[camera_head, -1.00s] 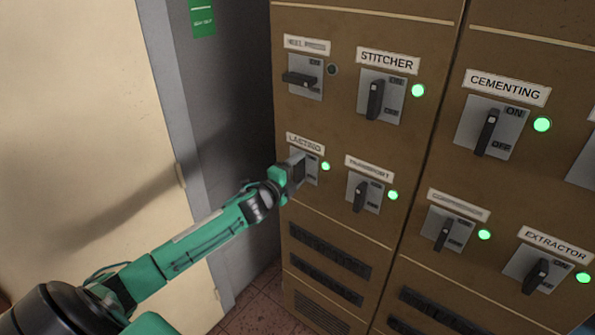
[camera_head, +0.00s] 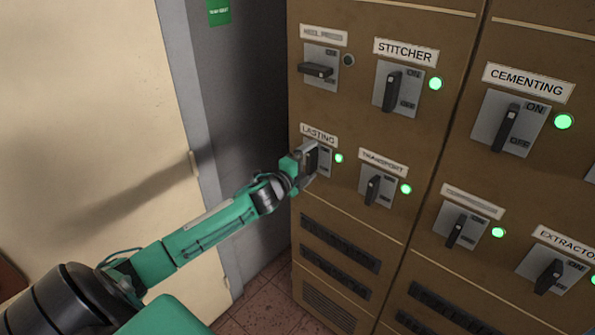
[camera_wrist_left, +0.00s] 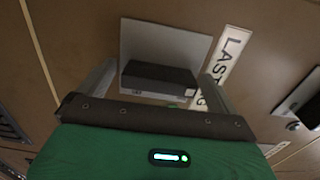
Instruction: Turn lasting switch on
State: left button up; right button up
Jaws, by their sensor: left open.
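The lasting switch (camera_head: 326,170) is on the brown cabinet under a LASTING label (camera_head: 319,135). Its plate is mostly hidden behind my left gripper (camera_head: 313,158) in the head view. The lamp (camera_head: 339,158) beside it glows green. In the left wrist view the black handle (camera_wrist_left: 160,78) sits in front of the grey plate (camera_wrist_left: 165,40), between the two fingers of my open left gripper (camera_wrist_left: 157,88). The handle's long side runs toward the label, so it looks upright. I cannot tell whether a finger touches it. My right gripper is not in view.
The transport switch (camera_head: 376,188) is close on the right, and the stitcher switch (camera_head: 397,90) is above it, both with green lamps. The heel press switch (camera_head: 318,70) is above, its handle sideways and its lamp (camera_head: 348,60) dark. A pale door (camera_head: 110,110) stands left.

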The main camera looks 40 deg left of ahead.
pick_arm(q)
jog(key=s+a+b, duration=0.1)
jog(key=s+b, duration=0.3)
jog(key=s, duration=0.9)
jog(key=shift+s, duration=0.2)
jog(key=shift+a, duration=0.1)
